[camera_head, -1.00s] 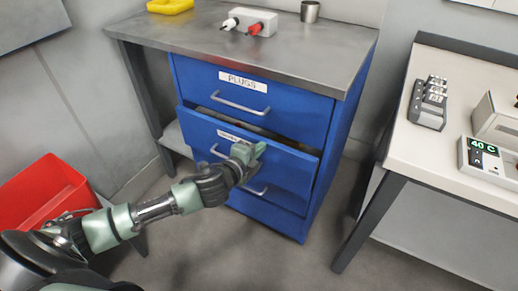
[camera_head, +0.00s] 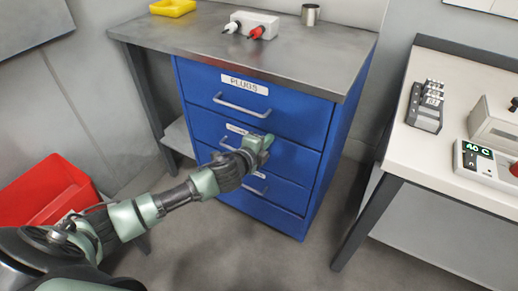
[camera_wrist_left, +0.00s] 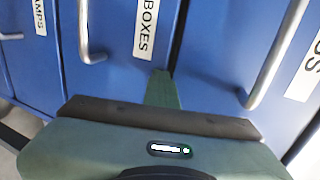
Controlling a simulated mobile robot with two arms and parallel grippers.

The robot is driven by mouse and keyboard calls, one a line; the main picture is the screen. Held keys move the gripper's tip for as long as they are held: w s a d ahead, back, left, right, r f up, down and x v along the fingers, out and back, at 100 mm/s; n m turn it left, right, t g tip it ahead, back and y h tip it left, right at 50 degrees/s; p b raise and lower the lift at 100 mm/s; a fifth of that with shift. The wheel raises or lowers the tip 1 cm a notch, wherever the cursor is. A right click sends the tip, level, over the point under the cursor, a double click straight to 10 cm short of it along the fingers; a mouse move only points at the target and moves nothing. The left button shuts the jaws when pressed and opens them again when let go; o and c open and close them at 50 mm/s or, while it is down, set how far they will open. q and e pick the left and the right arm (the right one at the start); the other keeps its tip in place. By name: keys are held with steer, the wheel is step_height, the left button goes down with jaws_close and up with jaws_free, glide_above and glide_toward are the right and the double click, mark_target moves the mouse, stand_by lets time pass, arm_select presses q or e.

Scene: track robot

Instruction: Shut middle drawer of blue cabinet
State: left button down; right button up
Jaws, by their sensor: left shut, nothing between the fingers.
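The blue cabinet (camera_head: 324,150) stands under a grey worktop, with drawers one above another. The middle drawer (camera_head: 295,146) looks flush with the drawer above it, labelled PLUGS (camera_head: 290,113). In the left wrist view the middle drawer's label reads BOXES (camera_wrist_left: 146,28), and its handle (camera_wrist_left: 84,32) shows beside it. My left gripper (camera_head: 266,141) is shut and empty, with its tip at the middle drawer's front, near the upper edge. It also shows in the left wrist view (camera_wrist_left: 162,78), close to the seam between drawers. My right gripper is not in view.
The worktop (camera_head: 200,35) holds a yellow tray (camera_head: 172,8), a white box with plugs (camera_head: 262,18) and a metal cup (camera_head: 310,14). A red bin (camera_head: 45,188) is at the left. A light table (camera_head: 455,135) with devices stands at the right.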

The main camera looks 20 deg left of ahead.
arm_select(q)
steer(key=shift+w+a+r, duration=0.1)
steer(key=shift+w+r, duration=0.05)
steer(key=shift+r, duration=0.1)
